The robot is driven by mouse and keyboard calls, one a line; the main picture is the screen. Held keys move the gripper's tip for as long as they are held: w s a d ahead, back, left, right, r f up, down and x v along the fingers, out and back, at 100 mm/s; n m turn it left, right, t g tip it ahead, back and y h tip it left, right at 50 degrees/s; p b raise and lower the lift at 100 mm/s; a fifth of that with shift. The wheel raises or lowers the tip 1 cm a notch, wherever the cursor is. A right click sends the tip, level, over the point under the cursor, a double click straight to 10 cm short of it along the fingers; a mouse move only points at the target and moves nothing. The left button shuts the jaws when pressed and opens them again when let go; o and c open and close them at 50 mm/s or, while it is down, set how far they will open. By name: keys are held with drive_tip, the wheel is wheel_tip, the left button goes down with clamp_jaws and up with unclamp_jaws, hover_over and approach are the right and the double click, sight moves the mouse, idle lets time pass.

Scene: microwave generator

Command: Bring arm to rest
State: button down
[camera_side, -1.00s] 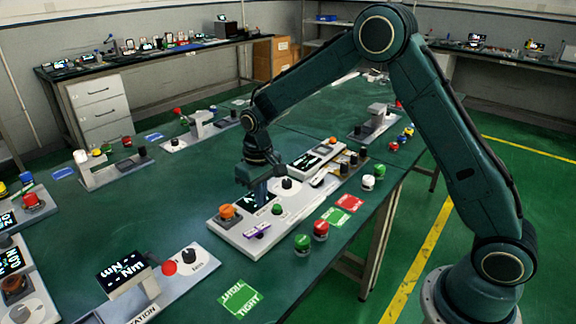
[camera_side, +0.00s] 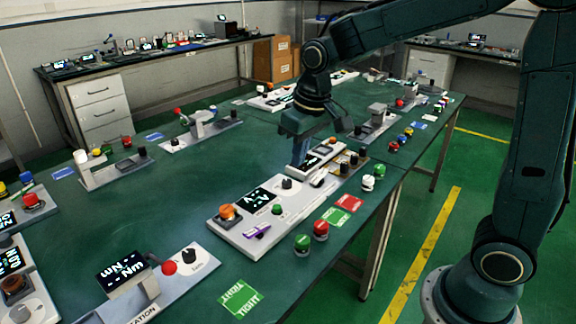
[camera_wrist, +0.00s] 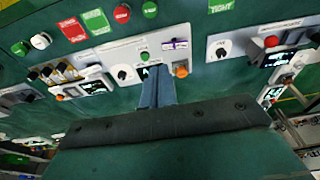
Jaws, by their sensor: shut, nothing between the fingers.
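My gripper (camera_side: 298,158) is raised above the green table (camera_side: 190,215), over the far part of the nearest control panel. Its fingers point down and are shut with nothing between them. The fingers also show in the wrist view (camera_wrist: 158,92), where they cover part of the panel's screen. The white control panel (camera_side: 235,240) carries an orange knob (camera_side: 228,212), a lit screen (camera_side: 258,200), a green button (camera_side: 277,209), a black knob (camera_side: 288,184) and a purple switch (camera_side: 257,231). My gripper appears apart from the panel.
Red and green buttons (camera_side: 320,229) stand by the table's near edge, with red and green cards beside them. Another panel with a tilted screen (camera_side: 122,269) lies front left. More panels stand farther back. The table middle (camera_side: 170,190) is clear.

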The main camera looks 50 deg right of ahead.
drive_tip(key=s+r+t, duration=0.1)
drive_tip(key=s+r, duration=0.1)
drive_tip(key=s, duration=0.8)
drive_tip(key=s+d+r+t, duration=0.1)
drive_tip(key=s+r+t, duration=0.1)
drive_tip(key=s, duration=0.8)
drive_tip(key=shift+s+d+r, duration=0.15)
drive_tip(key=shift+s+r, duration=0.2)
drive_tip(key=shift+r, duration=0.1)
